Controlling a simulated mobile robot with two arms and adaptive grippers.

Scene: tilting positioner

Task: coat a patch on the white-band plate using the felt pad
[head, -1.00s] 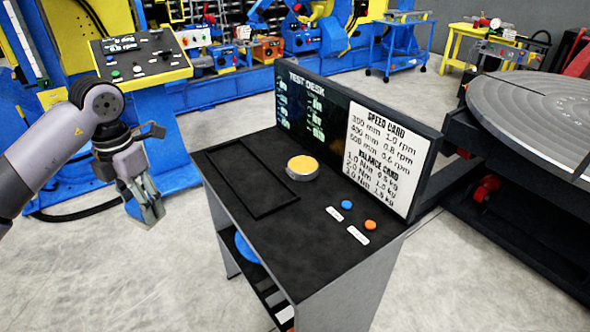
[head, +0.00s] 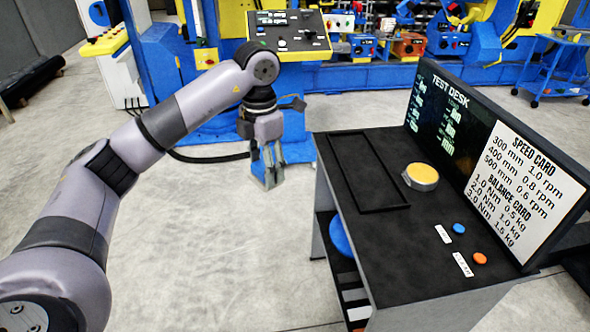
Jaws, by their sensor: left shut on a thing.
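My left gripper (head: 268,172) hangs pointing down in the head view, left of the black-topped test desk and apart from it. It is shut on a small grey-blue thing at its fingertips, too small and too covered by the fingers to tell whether it is the felt pad. No plate with a white band can be made out. My right gripper is not in view.
The test desk (head: 398,258) carries an empty black-framed rectangle (head: 366,172), a round yellow-topped piece (head: 421,176), a blue button (head: 459,228) and an orange button (head: 480,258). A sign panel (head: 490,150) stands along its far edge. A control console (head: 290,36) stands behind.

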